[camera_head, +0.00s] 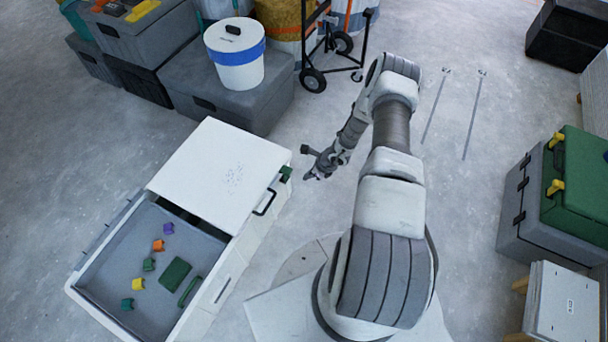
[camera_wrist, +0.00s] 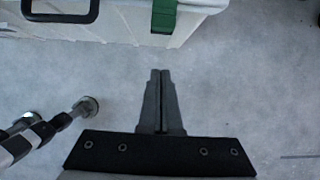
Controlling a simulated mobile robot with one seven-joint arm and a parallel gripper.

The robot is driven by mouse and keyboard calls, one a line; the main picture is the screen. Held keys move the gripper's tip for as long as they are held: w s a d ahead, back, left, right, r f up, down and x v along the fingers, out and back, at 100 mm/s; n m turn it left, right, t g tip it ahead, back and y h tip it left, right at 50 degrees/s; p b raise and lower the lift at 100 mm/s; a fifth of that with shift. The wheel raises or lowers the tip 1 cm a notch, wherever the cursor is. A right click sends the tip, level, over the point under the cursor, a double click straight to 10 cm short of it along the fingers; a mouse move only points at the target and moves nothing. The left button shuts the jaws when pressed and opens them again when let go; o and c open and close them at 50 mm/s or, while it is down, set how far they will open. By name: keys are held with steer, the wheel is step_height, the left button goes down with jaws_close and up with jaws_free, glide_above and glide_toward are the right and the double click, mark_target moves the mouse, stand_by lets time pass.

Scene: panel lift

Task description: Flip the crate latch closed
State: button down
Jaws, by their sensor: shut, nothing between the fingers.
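A white crate (camera_head: 228,262) stands on the floor at the lower left of the head view. A white panel (camera_head: 220,172) covers its far part, and its near part is open. A green latch (camera_head: 285,173) sits at the crate's upper right edge. In the wrist view the green latch (camera_wrist: 164,14) is at the top, on the crate wall (camera_wrist: 118,22). My gripper (camera_head: 307,177) is just right of the latch in the head view. In the wrist view my gripper (camera_wrist: 160,73) has its fingers together, empty, pointing toward the latch with floor showing between them. I cannot tell the latch's exact angle.
A black handle (camera_head: 266,202) sticks out beside the latch. Small coloured pieces (camera_head: 158,245) lie inside the crate. A grey box with a white bucket (camera_head: 235,55) stands behind. Green and grey cases (camera_head: 580,185) stand at the right.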

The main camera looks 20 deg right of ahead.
steer(key=w+p+v, duration=0.1)
steer(key=p+v, duration=0.1)
steer(key=v, duration=0.8)
steer(key=shift+a+r+p, duration=0.35)
steer(key=shift+a+p, duration=0.05)
